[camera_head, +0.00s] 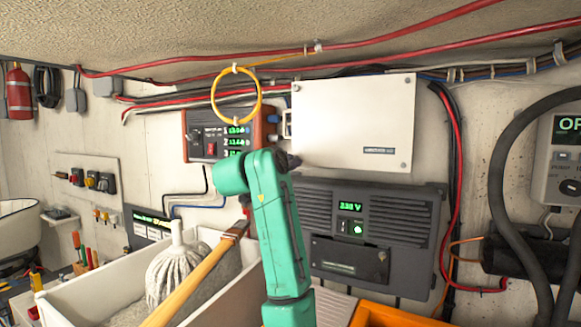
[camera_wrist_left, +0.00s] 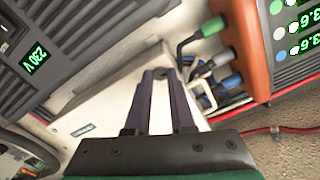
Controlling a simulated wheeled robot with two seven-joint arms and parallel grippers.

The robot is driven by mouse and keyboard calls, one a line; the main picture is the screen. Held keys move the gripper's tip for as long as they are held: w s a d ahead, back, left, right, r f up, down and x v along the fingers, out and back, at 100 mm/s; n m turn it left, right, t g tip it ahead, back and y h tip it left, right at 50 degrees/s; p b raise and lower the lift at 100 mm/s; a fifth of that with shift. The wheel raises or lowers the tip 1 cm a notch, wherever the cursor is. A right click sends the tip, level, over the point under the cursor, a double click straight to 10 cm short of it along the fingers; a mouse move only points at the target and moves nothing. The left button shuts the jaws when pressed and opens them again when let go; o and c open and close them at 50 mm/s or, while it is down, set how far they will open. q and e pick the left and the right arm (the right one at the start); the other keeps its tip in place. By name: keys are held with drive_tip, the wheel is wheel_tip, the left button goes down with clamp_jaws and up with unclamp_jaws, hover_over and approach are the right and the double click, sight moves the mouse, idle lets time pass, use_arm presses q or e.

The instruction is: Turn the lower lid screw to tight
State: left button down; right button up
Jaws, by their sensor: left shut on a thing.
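The white box lid (camera_head: 350,120) is on the wall, with small screws at its visible corners. My left gripper (camera_head: 291,161) is at its lower left corner, at the end of my green arm. In the left wrist view, the two dark fingers (camera_wrist_left: 160,75) are close together against the edge of the white lid (camera_wrist_left: 105,105). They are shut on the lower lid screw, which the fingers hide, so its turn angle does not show. My right gripper is in neither view.
A dark grey unit with a 230 V display (camera_head: 349,208) is below the lid. A red-sided meter box (camera_head: 212,135) and a yellow cable loop (camera_head: 236,95) are to the left. Black hoses (camera_head: 500,170) hang at right.

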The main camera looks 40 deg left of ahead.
use_arm(q)
drive_tip(key=shift+r+m+b, duration=0.15)
drive_tip(key=shift+m+b, duration=0.15)
drive_tip(key=shift+m, duration=7.5)
drive_tip(key=c, duration=0.8)
unclamp_jaws()
drive_tip(key=shift+o, duration=0.2)
drive_tip(key=shift+w+a, duration=0.1)
